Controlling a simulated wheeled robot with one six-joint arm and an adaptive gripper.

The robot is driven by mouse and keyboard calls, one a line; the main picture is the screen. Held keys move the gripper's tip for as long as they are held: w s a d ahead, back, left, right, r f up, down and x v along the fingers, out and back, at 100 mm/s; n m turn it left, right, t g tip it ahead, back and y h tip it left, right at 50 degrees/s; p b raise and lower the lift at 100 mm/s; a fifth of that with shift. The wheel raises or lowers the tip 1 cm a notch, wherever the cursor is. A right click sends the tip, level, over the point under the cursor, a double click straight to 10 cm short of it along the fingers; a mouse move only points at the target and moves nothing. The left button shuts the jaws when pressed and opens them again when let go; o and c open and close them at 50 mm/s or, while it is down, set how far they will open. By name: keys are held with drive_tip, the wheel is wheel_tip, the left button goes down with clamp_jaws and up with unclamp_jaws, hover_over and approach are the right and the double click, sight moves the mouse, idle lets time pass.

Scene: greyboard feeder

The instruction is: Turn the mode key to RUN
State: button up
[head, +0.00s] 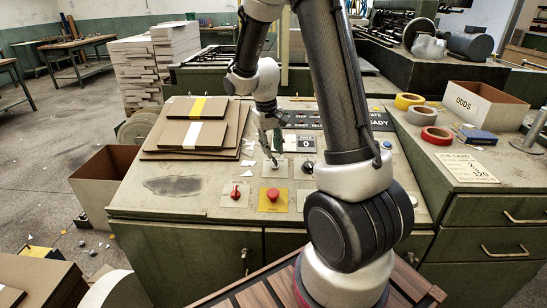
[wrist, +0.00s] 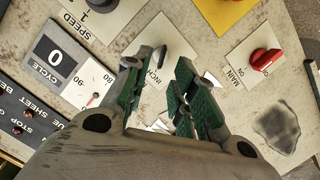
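The mode key's plate (wrist: 172,42), with lettering that reads in part "INCH", lies under my fingertips in the wrist view. A dark upright piece (wrist: 161,56), seemingly the key, stands on it close to the left fingertip. I cannot tell whether they touch, and the RUN mark is hidden. My gripper (wrist: 171,64) is open, with green-padded fingers on either side of the plate. In the head view my gripper (head: 268,143) points down over the sloping panel (head: 180,203), above a light plate (head: 275,168). The key is too small to make out there.
A red MAIN knob (wrist: 265,62) and a red mushroom button (head: 272,194) on a yellow plate are close by. Greyboard sheets (head: 165,133) lie left on the panel; paper scraps lie near my fingers.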

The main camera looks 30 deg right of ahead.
sight(275, 163)
drive_tip(key=f, duration=0.4)
drive_tip(key=shift+d, duration=0.25)
clamp_jaws()
